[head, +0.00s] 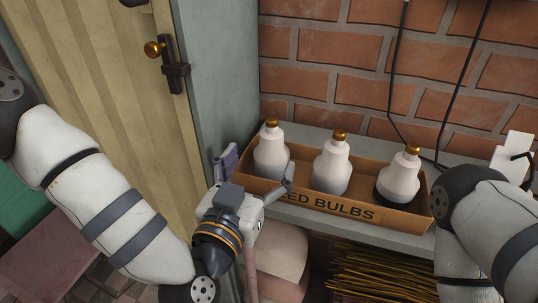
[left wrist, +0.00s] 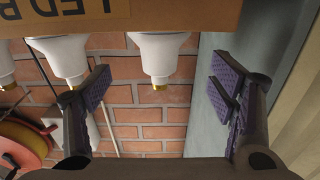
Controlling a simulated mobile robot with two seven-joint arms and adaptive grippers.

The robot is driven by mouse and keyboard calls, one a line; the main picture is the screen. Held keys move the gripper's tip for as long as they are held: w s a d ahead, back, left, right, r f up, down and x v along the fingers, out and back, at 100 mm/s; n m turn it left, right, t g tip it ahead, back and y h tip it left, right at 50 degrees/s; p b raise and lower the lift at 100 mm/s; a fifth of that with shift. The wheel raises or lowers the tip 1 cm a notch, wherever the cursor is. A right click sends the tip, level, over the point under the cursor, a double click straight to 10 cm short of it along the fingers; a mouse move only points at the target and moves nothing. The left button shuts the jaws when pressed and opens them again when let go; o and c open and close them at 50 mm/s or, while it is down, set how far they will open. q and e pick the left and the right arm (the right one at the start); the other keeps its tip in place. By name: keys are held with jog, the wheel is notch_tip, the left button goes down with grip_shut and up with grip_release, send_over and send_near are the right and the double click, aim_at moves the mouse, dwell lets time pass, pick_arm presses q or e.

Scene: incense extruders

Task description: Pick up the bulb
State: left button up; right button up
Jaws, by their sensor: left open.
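Three white bulbs with gold tips stand upright in a cardboard box (head: 390,216) marked "LED BULBS". In the head view they are the left bulb (head: 270,152), the middle bulb (head: 331,165) and the right bulb (head: 399,178), which has a black lower part. My left gripper (head: 258,170) is open and empty at the box's left end, by the left bulb. In the left wrist view, which looks upside down, that bulb (left wrist: 160,55) appears between the spread fingers (left wrist: 158,95), with a gap on both sides. My right gripper is not visible; only its arm shows.
The box sits on a grey shelf (head: 300,134) against a brick wall (head: 320,88). A grey post (head: 213,90) stands close to my left gripper. Black cables hang behind the right bulb. Thin yellow sticks (head: 385,275) lie below. A red spool (left wrist: 22,145) shows in the wrist view.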

aim_at(268, 150)
pick_arm(q)
jog(key=x, duration=0.7)
jog(key=shift+f, duration=0.2)
jog(key=c, duration=1.2)
jog(key=shift+c, duration=0.2)
